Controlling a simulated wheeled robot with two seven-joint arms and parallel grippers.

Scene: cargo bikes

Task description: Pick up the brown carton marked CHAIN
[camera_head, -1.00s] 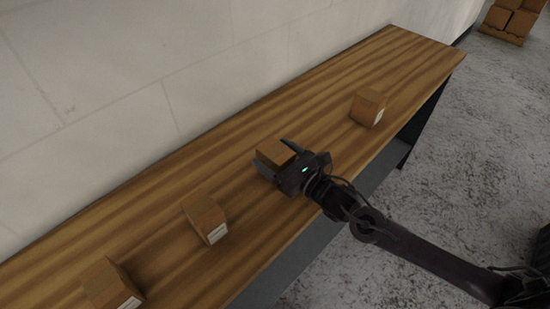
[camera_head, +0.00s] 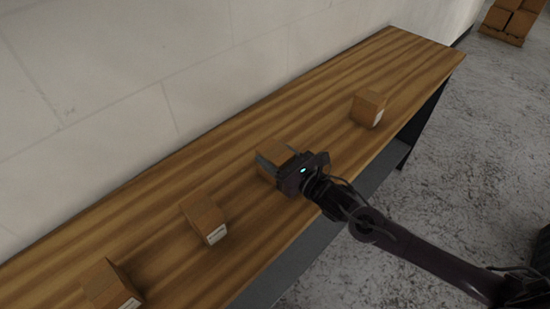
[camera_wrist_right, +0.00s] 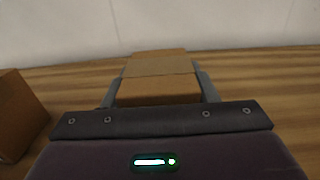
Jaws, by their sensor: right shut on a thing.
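My right gripper (camera_head: 279,166) is shut on a brown carton (camera_head: 275,152) on the wooden bench. In the right wrist view, the carton (camera_wrist_right: 160,72) sits between the two grey fingers of the gripper (camera_wrist_right: 159,88). The carton looks level and appears to rest on the bench top. Its front face is hidden by the gripper, and I read no CHAIN mark on it. Other brown cartons stand on the bench, and their white labels are too small to read. My left gripper is not in view.
One carton (camera_head: 369,108) stands further right on the bench (camera_head: 390,55). Another carton (camera_head: 205,217) stands to the left, and one more (camera_head: 110,286) at the lower left. A pale wall (camera_head: 130,80) runs behind the bench. Stacked boxes (camera_head: 511,20) sit on the floor far right.

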